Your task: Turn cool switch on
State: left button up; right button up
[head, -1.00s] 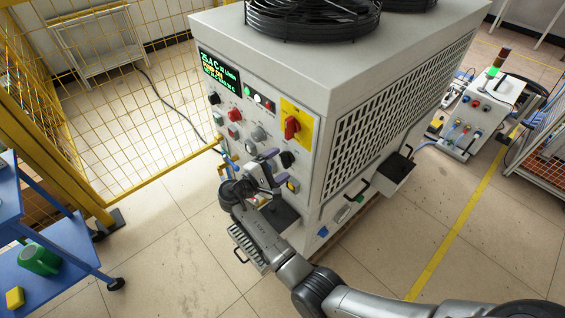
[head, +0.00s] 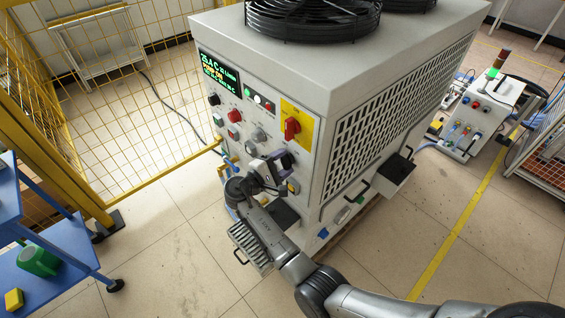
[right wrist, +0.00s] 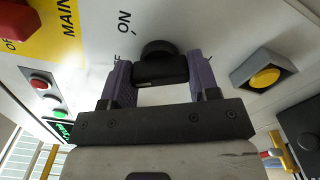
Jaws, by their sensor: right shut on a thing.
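The grey heater cabinet (head: 262,92) has a front panel with a black rotary switch (right wrist: 158,50) below the yellow plate. Beside this switch I read "ON" and part of another word in the right wrist view; no "cool" label is readable. My right gripper (head: 279,163) is at the panel. The right wrist view shows its two purple fingers (right wrist: 160,68) on either side of the switch's handle, shut on it. In the head view the gripper mostly hides the switch. My left gripper is not in view.
A red main switch (head: 291,127) on a yellow plate sits just above. A yellow button (right wrist: 265,78) is close beside the black switch. Other knobs and a display (head: 218,72) fill the panel. A yellow fence (head: 160,178) stands left.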

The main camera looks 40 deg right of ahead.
jog(key=shift+c, duration=1)
